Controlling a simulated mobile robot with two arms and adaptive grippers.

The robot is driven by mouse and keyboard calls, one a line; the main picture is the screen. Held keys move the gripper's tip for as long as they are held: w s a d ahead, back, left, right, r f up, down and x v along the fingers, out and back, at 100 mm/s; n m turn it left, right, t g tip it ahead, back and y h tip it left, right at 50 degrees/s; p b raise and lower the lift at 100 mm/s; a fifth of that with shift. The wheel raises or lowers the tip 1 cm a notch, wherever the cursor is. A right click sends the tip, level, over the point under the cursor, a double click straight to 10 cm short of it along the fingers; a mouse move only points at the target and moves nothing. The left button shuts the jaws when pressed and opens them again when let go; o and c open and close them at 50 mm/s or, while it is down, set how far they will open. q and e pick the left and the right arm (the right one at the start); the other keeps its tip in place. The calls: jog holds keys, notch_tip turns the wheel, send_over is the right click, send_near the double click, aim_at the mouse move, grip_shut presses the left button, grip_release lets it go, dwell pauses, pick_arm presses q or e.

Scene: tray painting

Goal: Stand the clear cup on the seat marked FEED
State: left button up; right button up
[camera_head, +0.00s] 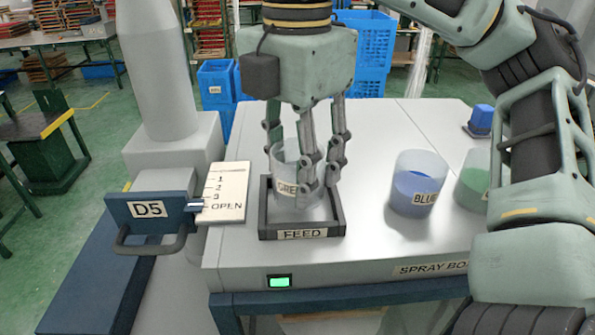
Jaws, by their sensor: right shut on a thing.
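The clear cup (283,199) is upright inside the dark square frame of the FEED seat (335,228). Its label is partly covered by a finger and starts with "GREE". The cup looks empty. My right gripper (318,178) comes down from above and is shut on the cup, with its fingers around the wall. The cup's base is low within the frame; I cannot tell whether it touches the seat's floor. My left gripper is not in view.
A cup marked BLUE (415,190) with blue contents stands right of the seat. A cup with green contents (472,183) is partly behind my arm. A D5 handle plate (148,209) and a scale card (226,192) are at left. A green light (279,281) glows below.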

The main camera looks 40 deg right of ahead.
jog(key=shift+d+f, duration=0.1)
jog(key=shift+f, duration=0.8)
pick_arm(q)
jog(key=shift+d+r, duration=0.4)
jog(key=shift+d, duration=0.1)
pick_arm(e)
jog(key=shift+f, duration=0.1)
jog(key=shift+f, duration=0.25)
jog(key=o, duration=1.3)
jog(key=shift+r, duration=0.1)
jog(key=shift+c, duration=0.2)
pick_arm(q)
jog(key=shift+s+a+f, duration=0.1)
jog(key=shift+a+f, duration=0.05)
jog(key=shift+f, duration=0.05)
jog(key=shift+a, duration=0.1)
